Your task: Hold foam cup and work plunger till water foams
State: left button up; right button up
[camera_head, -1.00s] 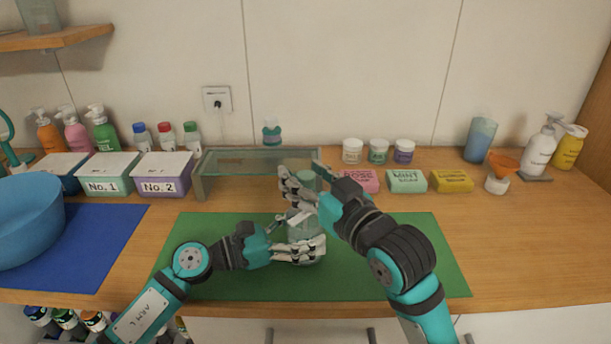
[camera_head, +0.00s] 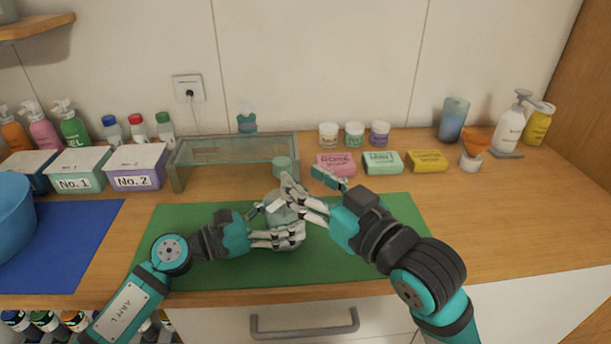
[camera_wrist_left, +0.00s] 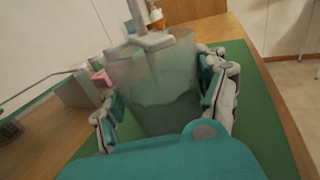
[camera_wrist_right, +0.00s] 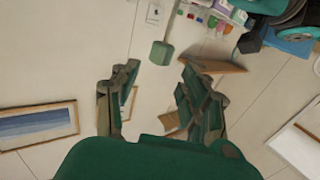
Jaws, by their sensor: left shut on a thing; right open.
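A translucent greenish foam cup (camera_head: 280,214) stands over the green mat, partly hidden by my fingers. Its green plunger knob (camera_head: 282,166) shows above it. My left gripper (camera_head: 282,224) is shut around the cup. The left wrist view shows the cup (camera_wrist_left: 155,95) between both fingers, with darker liquid in its lower part and a pale lid and rod (camera_wrist_left: 152,40) at its top. My right gripper (camera_head: 302,178) is open beside the plunger, just right of and below the knob. In the right wrist view its fingers (camera_wrist_right: 155,90) are apart, with nothing between them.
The green mat (camera_head: 200,275) lies under both grippers. A glass shelf (camera_head: 235,150) stands behind. Soap boxes (camera_head: 382,162) and small jars (camera_head: 355,134) are at the back right. A blue basin (camera_head: 14,225) is at left. The counter on the right is mostly clear.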

jog(key=shift+w+a+g+y, duration=0.15)
jog(key=shift+w+g+y, duration=0.25)
jog(key=c, duration=0.4)
jog(key=w+g, duration=0.1)
jog(key=w+r+g+y, duration=0.1)
jog(key=w+y, duration=0.1)
jog(key=shift+d+r+g, duration=0.25)
jog(key=shift+d+g, duration=0.15)
grip_shut()
jog(key=w+d+r+n+g+y, duration=0.2)
jog(key=w+d+r+n+g, duration=0.1)
jog(key=d+r+n+g, duration=0.55)
jog(key=a+f+n+g, duration=0.3)
jog(key=a+f, duration=0.3)
jog(key=a, duration=0.5)
jog(key=shift+s+f, duration=0.15)
